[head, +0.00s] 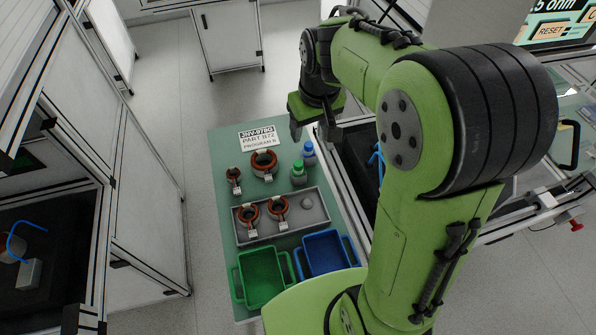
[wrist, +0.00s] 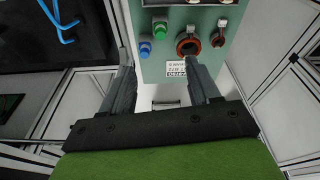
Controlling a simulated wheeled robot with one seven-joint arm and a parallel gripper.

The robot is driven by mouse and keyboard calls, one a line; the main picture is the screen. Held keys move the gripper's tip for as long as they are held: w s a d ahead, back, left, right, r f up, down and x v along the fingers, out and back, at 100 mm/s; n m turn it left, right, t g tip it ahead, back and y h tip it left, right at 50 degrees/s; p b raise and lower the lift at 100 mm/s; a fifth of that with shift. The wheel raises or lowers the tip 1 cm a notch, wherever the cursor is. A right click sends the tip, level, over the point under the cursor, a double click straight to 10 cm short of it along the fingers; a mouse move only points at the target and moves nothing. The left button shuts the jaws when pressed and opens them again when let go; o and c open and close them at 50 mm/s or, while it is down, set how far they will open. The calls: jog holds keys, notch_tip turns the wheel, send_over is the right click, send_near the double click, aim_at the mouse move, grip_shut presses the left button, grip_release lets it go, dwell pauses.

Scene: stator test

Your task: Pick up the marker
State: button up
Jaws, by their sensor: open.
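Two small capped cylinders that look like markers or bottles stand upright on a green table (head: 228,150). One is blue-capped (head: 309,153) near the right edge. The other is green-capped (head: 298,174), just in front of it. In the wrist view the blue one (wrist: 145,48) is closer to my fingers than the green one (wrist: 160,27). I cannot tell which is the marker. My gripper (head: 314,130) is open and empty, above the table's far end. In the wrist view my gripper (wrist: 163,73) has its two fingers wide apart.
A printed label (head: 258,137) lies at the table's far end. Copper-wound stators (head: 264,162) stand near it, and others sit in a grey tray (head: 318,219). A green bin (head: 262,275) and a blue bin (head: 326,252) are at the near end. Framed machine enclosures flank the table.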

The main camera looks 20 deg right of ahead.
jog(key=g, duration=0.1)
send_near(299, 164)
jog(key=f, duration=0.2)
jog(key=f+b, duration=0.1)
jog(key=shift+w+f, duration=0.2)
jog(key=shift+f, duration=0.2)
jog(key=f, duration=0.2)
jog(key=w+f, duration=0.1)
jog(key=f, duration=0.2)
jog(key=shift+a+f, duration=0.15)
jog(key=shift+f, duration=0.15)
jog(key=shift+c, duration=0.7)
jog(key=c, duration=1)
